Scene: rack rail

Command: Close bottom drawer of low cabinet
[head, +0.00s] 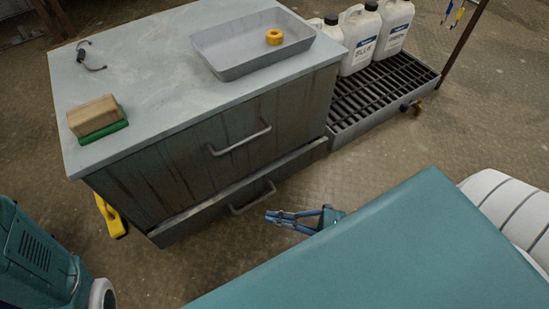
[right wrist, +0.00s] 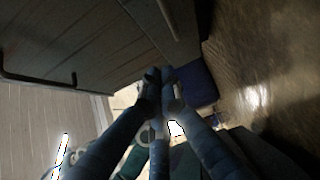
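The low cabinet (head: 170,165) is dark and worn, with a pale grey top. Its bottom drawer (head: 190,221) is partly open, standing out a little from the face above it. The bottom drawer's bar handle (head: 252,198) faces me. The upper drawer with its handle (head: 239,141) looks shut. My right gripper (head: 270,216) is just in front of the bottom drawer, right of its handle, and appears apart from it. In the right wrist view its fingertips (right wrist: 160,73) are together with nothing visible between them. A dark bar handle (right wrist: 45,80) shows there too. My left gripper is not visible.
On the cabinet top are a grey tray (head: 232,70) with a yellow ring (head: 274,37), a wooden block (head: 94,113) on a green base and a small dark hook (head: 88,57). White jugs (head: 361,42) stand on a grated platform (head: 385,87) at right. Floor before the drawer is clear.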

